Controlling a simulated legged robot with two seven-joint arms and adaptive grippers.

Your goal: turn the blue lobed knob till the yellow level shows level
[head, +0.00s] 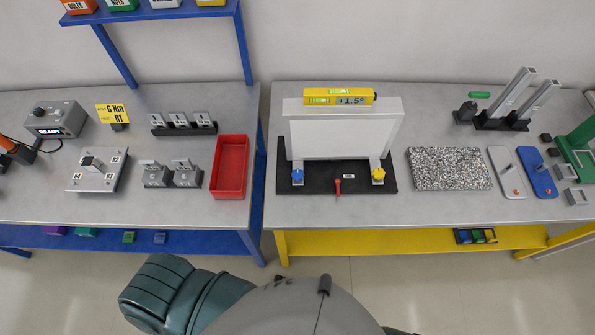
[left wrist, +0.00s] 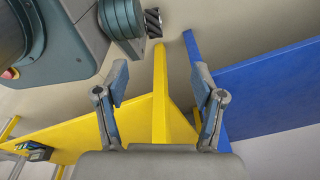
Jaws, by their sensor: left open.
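The blue lobed knob (head: 298,175) sits at the front left of a black base (head: 312,187) on the right-hand table. The yellow level (head: 339,97) lies on top of the white lightbox frame (head: 345,135), and its display reads +1.5°. A yellow knob (head: 378,175) is at the front right of the base. A small red lever (head: 337,187) stands between the knobs. My left gripper (left wrist: 160,88) is open and empty in the left wrist view, down near the table legs and away from the knob. My right gripper is not in view.
A speckled grey slab (head: 450,168) lies right of the base, with white and blue plates beyond it. A red tray (head: 230,167) is on the left table (head: 205,208), across a narrow gap. The table front (head: 350,212) before the base is clear.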

